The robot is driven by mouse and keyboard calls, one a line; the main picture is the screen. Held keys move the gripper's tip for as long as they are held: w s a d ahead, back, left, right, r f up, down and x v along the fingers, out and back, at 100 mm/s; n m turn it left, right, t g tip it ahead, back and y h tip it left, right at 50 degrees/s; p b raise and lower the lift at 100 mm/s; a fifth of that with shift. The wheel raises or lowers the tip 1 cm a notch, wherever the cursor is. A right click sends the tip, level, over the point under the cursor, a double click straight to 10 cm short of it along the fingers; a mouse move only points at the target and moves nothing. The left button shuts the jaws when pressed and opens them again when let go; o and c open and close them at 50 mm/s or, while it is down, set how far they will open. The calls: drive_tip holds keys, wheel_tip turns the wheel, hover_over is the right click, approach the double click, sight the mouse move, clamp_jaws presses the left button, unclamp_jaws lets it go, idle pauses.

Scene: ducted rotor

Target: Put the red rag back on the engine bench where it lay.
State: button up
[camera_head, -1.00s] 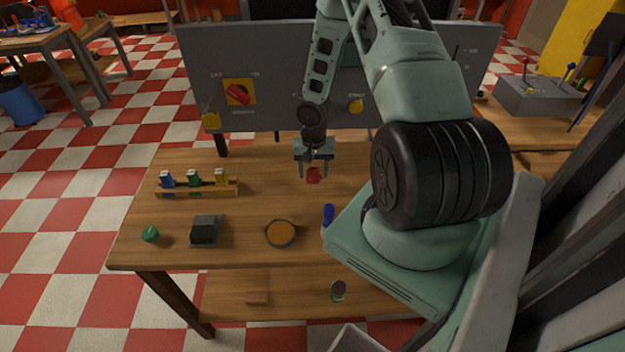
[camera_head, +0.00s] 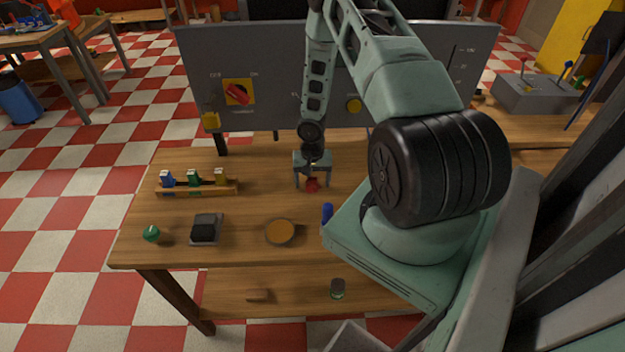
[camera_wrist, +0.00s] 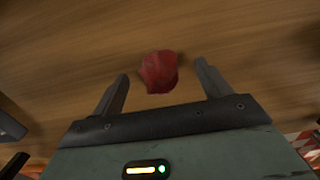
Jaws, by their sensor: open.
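The red rag (camera_head: 312,184) is a small crumpled lump on the wooden bench (camera_head: 268,204). It also shows in the wrist view (camera_wrist: 159,72), just beyond and between my gripper's fingertips. My gripper (camera_head: 313,185) points down at the rag with its fingers apart. I cannot tell exactly how high the fingertips are above the bench top.
A grey panel (camera_head: 275,85) with a red switch stands behind. A rack of coloured pieces (camera_head: 200,188), a green knob (camera_head: 151,233), a black-topped box (camera_head: 206,229), a round orange-topped dish (camera_head: 280,231) and a blue object (camera_head: 327,213) sit around.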

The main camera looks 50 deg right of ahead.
sight(313, 176)
drive_tip(key=shift+r, duration=0.1)
drive_tip(key=r+b, duration=0.1)
drive_tip(key=r, duration=0.9)
drive_tip(key=shift+w+d+r+b, duration=0.2)
drive_tip(key=shift+r+b, duration=0.1)
drive_tip(key=shift+b, duration=0.1)
drive_tip(key=a+r+n, duration=0.5)
drive_tip(key=a+r, duration=0.3)
drive_tip(key=a, duration=0.5)
drive_tip(key=a+r+n, duration=0.4)
drive_tip(key=a+r, duration=0.4)
drive_tip(key=a, duration=0.4)
drive_tip(key=s+a+r+n, duration=0.4)
drive_tip(key=s+a, duration=0.4)
drive_tip(key=s+a+r+n, duration=0.4)
drive_tip(key=s+a, duration=0.4)
drive_tip(key=s, duration=0.1)
drive_tip(key=shift+s+r+n, duration=0.2)
drive_tip(key=shift+r+n, duration=0.15)
drive_tip(key=shift+n, duration=0.05)
